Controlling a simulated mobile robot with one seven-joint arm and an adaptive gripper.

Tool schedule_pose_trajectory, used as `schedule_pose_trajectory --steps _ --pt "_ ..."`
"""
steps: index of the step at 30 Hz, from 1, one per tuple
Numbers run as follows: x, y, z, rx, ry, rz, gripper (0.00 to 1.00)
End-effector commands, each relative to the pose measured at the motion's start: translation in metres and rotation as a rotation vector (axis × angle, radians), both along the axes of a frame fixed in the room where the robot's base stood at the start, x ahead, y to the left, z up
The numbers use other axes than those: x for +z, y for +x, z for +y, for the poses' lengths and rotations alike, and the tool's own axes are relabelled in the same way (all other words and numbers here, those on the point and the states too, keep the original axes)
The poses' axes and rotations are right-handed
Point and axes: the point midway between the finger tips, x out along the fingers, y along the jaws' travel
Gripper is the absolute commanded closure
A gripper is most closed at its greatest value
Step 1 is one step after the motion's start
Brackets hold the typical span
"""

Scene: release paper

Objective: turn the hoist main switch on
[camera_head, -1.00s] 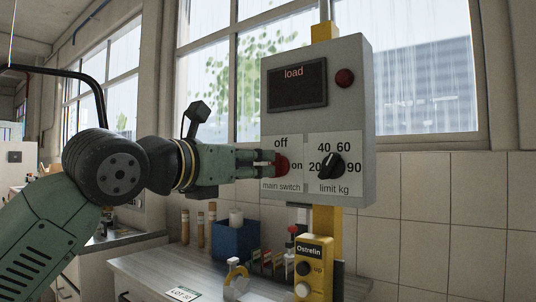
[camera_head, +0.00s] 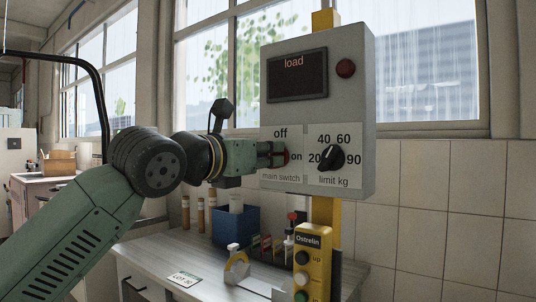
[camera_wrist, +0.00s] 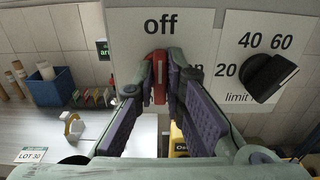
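The hoist main switch (camera_wrist: 159,83) is a red handle on the grey control box (camera_head: 356,100), between the labels "off" above and "on" to the right. In the wrist view the handle stands upright, in line with "off". My gripper (camera_wrist: 160,82) has one fingertip on each side of it and looks shut on it, the tips close against its sides. In the head view my gripper (camera_head: 280,155) reaches the box from the left and hides most of the red switch (camera_head: 286,157). The wrist view hides part of the word "on" behind the right finger.
A black limit knob (camera_head: 331,158) sits right of the switch, and the display (camera_head: 297,80) reads "load". Below are a yellow pendant (camera_head: 312,265) on the yellow post, a blue holder (camera_head: 237,225) and a yellow-and-white item (camera_head: 238,265) on the bench (camera_head: 145,262).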

Motion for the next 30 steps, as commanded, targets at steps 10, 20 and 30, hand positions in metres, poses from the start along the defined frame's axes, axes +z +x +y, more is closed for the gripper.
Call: schedule_pose_trajectory --steps 10,20,30 --pt "0.0 -0.0001 0.0001 0.0 0.0 0.0 1.0" --pt "-0.0009 -0.0001 -0.0001 0.0 0.026 -0.019 1.0" --pt "-0.0028 -0.0011 -0.0019 -0.001 0.198 -0.143 1.0"
